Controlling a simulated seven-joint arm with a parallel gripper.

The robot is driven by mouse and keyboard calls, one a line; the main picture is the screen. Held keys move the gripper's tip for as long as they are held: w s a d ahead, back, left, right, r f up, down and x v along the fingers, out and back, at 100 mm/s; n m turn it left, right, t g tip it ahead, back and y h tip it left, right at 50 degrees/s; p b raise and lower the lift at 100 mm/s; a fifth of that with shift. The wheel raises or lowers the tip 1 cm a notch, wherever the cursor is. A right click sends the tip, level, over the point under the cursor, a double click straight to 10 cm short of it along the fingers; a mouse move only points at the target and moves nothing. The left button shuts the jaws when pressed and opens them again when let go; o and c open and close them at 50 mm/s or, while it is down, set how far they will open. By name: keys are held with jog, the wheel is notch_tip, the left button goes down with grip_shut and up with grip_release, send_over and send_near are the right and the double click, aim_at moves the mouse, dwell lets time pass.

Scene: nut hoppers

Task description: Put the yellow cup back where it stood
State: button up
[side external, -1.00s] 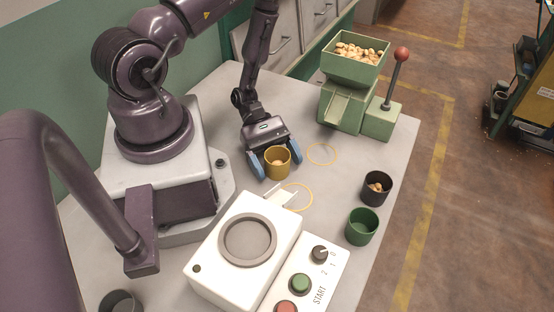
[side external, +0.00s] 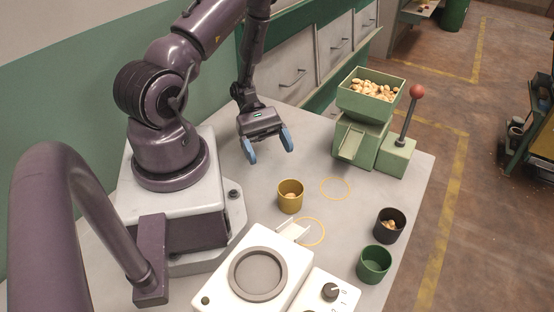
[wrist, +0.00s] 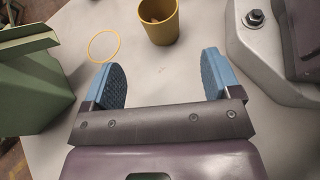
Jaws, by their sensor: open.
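The yellow cup (side external: 290,197) stands upright on the table with nuts inside. It lies outside both yellow rings: one ring (side external: 335,188) is to its right, the other ring (side external: 311,232) is just below it by the white machine's spout. My gripper (side external: 268,150) is open and empty, behind the cup and apart from it. In the wrist view the cup (wrist: 159,24) is ahead of my open fingers (wrist: 164,82), with one ring (wrist: 104,46) to its left.
A green hopper (side external: 371,102) full of nuts, with a red-knobbed lever (side external: 408,118), stands at the back right. A dark cup (side external: 389,225) with nuts and a green cup (side external: 373,264) stand near the right edge. A white machine (side external: 250,285) is in front.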

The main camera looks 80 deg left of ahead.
jog(key=shift+a+r, duration=0.2)
jog(key=shift+r, duration=0.05)
jog(key=d+r+m+y, duration=0.4)
jog(key=r+m, duration=0.2)
jog(key=r, duration=0.3)
jog(key=d+r+m+t+y, duration=0.1)
jog(key=d+r+m+y, duration=0.2)
jog(key=r+m, duration=0.4)
jog(key=d+r+m+t+y, duration=0.1)
jog(key=d+r+m+y, duration=0.3)
jog(key=r, duration=0.8)
jog(key=w+m+y, duration=0.1)
jog(key=m+y, duration=0.1)
jog(key=shift+d+r+m, duration=0.3)
jog(key=shift+d+r, duration=0.05)
jog(key=shift+r, duration=0.05)
jog(key=shift+o, duration=0.5)
jog(key=shift+s+r+t, duration=0.2)
jog(key=shift+r+t, duration=0.1)
jog(key=shift+t, duration=0.1)
jog(key=shift+d, duration=0.1)
